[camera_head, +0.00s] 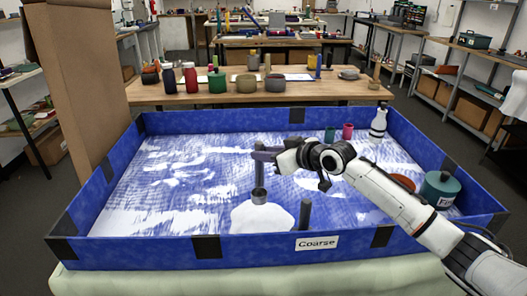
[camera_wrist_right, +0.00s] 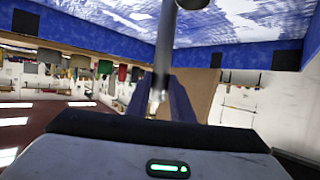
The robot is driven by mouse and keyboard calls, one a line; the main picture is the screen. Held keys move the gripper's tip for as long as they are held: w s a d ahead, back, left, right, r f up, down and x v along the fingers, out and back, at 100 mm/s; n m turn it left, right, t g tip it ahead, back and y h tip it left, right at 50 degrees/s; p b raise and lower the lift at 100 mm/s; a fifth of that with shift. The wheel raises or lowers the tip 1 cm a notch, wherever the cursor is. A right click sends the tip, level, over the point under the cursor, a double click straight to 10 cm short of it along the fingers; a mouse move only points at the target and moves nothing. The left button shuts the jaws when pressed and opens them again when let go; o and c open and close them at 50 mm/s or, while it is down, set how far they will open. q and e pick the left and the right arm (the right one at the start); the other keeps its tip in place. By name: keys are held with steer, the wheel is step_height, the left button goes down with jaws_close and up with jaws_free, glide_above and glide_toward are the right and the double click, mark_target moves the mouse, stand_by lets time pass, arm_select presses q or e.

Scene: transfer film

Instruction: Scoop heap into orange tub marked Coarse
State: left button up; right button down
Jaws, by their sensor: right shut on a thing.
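My right gripper (camera_head: 268,154) is shut on the upright grey handle of a scoop (camera_head: 259,175). The handle and fingers also show in the right wrist view, with the gripper (camera_wrist_right: 172,98) around the handle (camera_wrist_right: 164,45). The scoop's small round cup is low, at the far edge of a white heap (camera_head: 263,218); I cannot tell whether it touches or holds any. An orange-red rounded thing (camera_head: 402,182), perhaps the tub, is partly hidden behind my right arm. A "Coarse" label (camera_head: 317,243) shows on the blue front wall. My left gripper is not in view.
A blue-walled tray (camera_head: 230,120) encloses the area, its floor streaked white. A dark post (camera_head: 305,214) stands right of the heap. The left floor is free of objects.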

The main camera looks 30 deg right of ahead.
arm_select(q)
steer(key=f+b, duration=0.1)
steer(key=b, duration=0.1)
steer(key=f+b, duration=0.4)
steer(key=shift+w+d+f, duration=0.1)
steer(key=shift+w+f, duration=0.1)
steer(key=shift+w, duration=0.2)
stand_by(0.6)
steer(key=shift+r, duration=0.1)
stand_by(0.4)
